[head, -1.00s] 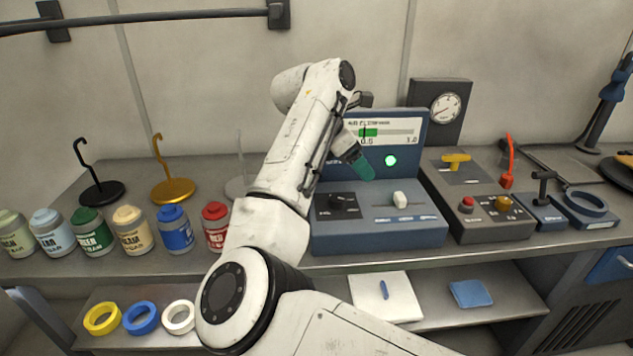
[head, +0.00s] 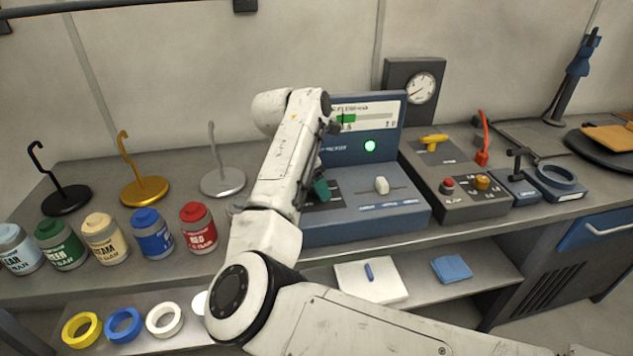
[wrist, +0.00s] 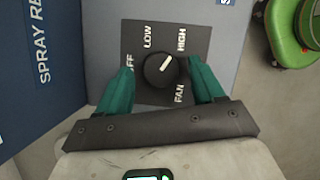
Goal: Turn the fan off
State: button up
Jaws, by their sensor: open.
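The fan knob (wrist: 160,68) is black and round on a dark plate marked OFF, LOW, HIGH and FAN in the wrist view. Its white pointer line slants toward HIGH. The plate is on the left of the blue control console (head: 365,222). In the head view my arm and gripper hide the knob. My gripper (wrist: 160,76) is open, with one green finger on each side of the knob and a gap on both sides. In the head view my gripper (head: 320,190) is low over the plate.
A white slider (head: 381,185) is right of the plate, below a lit green lamp (head: 370,146). A grey box with a red button (head: 447,185) stands further right. A red jar (head: 198,228) and a silver hook stand (head: 222,182) stand to the left.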

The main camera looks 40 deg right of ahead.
jog(key=shift+d+f, duration=0.1)
jog(key=shift+f, duration=0.25)
jog(key=shift+c, duration=0.3)
jog(key=c, duration=1)
